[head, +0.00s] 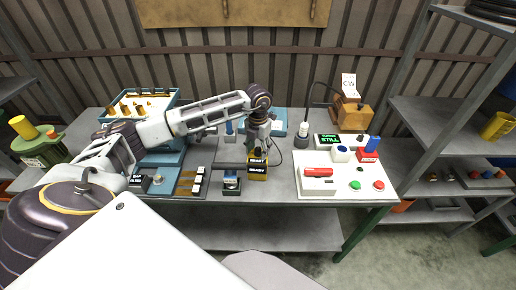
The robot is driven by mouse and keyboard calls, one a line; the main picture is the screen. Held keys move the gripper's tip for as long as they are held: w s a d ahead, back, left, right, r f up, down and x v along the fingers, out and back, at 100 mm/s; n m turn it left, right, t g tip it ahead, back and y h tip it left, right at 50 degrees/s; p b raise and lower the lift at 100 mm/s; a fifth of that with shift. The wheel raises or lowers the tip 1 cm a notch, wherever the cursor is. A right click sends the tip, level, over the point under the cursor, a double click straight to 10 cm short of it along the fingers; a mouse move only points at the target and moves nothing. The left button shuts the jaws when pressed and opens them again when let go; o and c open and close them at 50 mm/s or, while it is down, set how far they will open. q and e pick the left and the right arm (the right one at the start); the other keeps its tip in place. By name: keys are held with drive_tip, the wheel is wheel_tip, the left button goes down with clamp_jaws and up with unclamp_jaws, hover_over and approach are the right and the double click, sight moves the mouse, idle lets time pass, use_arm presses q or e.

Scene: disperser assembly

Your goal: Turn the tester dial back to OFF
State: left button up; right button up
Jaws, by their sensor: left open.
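A small yellow-and-black box (257,172) with lettered labels stands near the front edge of the grey workbench, right of its middle; it looks like the tester. My left gripper (258,150) points down right above the back of this box. The gripper is open, and its fingers are small and dark here. The dial cannot be made out; the gripper covers the box's upper part. I cannot tell whether the fingers touch it. My right gripper is not in view.
A white panel (345,190) with a red cylinder (317,171) and green and red buttons lies to the right. A blue tray (173,100) of brass parts stands at the back left. Shelves (440,140) stand at right.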

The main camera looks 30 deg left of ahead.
use_arm(q)
drive_tip(key=shift+c, duration=0.3)
drive_tip(key=c, duration=1)
drive_tip(key=shift+n, duration=0.5)
drive_tip(key=shift+n+b, duration=0.55)
drive_tip(key=shift+n, duration=0.55)
drive_tip(key=shift+n+b, duration=0.35)
drive_tip(key=shift+n, duration=1.45)
